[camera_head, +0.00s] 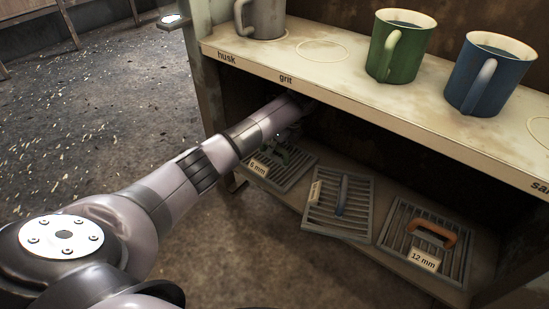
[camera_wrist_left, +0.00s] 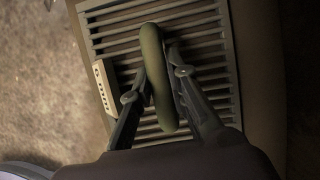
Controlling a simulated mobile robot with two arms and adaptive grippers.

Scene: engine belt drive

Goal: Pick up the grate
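The task names a grate; three slatted metal grates lie on the lower shelf in the head view. The left grate (camera_head: 290,172) has a green handle and a label that seems to read 5 mm. The middle grate (camera_head: 357,212) has a blue-grey handle, and the right grate (camera_head: 455,262) has an orange handle and a 12 mm label. In the left wrist view, my left gripper (camera_wrist_left: 158,62) has its fingers close on both sides of the green handle (camera_wrist_left: 156,100) of the left grate (camera_wrist_left: 110,22). They appear closed on it. In the head view, my arm hides much of this gripper. My right gripper is out of view.
The upper shelf (camera_head: 330,72) overhangs the grates, with my left arm reaching beneath its front edge. On it stand a grey mug (camera_head: 267,18), a green mug (camera_head: 402,50) and a blue mug (camera_head: 492,75). The floor (camera_head: 110,110) at left is open.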

